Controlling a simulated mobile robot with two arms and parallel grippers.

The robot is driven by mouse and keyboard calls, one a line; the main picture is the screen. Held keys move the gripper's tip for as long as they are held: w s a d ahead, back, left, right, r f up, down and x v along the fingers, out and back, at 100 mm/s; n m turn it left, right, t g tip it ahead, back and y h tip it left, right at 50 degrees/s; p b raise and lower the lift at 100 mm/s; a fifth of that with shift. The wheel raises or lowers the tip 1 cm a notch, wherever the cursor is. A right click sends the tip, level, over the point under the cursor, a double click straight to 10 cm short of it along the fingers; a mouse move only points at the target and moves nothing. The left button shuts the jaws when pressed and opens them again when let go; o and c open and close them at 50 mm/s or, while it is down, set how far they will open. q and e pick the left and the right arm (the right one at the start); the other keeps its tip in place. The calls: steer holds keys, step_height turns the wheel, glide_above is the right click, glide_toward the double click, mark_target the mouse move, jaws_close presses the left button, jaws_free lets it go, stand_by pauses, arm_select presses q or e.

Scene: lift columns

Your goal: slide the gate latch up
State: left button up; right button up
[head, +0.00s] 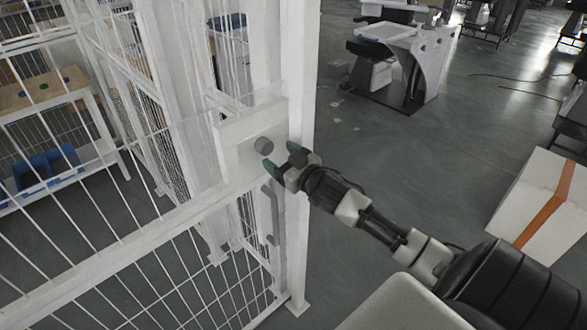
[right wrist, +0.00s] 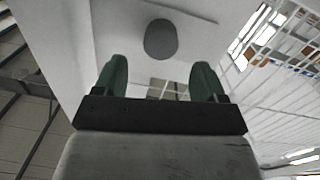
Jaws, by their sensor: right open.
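The gate latch shows as a grey round knob (head: 263,145) on a white plate (head: 232,150) fixed to the white gate frame. In the right wrist view the knob (right wrist: 160,40) lies beyond the fingertips, centred between them. My right gripper (head: 280,161) is just right of and below the knob in the head view. Its two green-tipped fingers stand apart with nothing between them; they also show in the right wrist view (right wrist: 160,80). The knob looks clear of the fingers. My left gripper is not in view.
A grey bar handle (head: 272,212) hangs on the gate post below the plate. White wire fence (head: 130,270) fills the left. A white carton with an orange stripe (head: 545,205) stands at the right. A white workstation (head: 405,45) stands farther back. Open grey floor lies behind my right arm.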

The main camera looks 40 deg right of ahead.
steer(key=shift+s+d+r+b, duration=0.1)
steer(key=shift+s+b, duration=0.15)
steer(key=shift+s, duration=1.1)
steer(key=shift+s+d+b, duration=0.1)
steer(key=shift+s+b, duration=0.15)
steer(key=shift+s, duration=1.1)
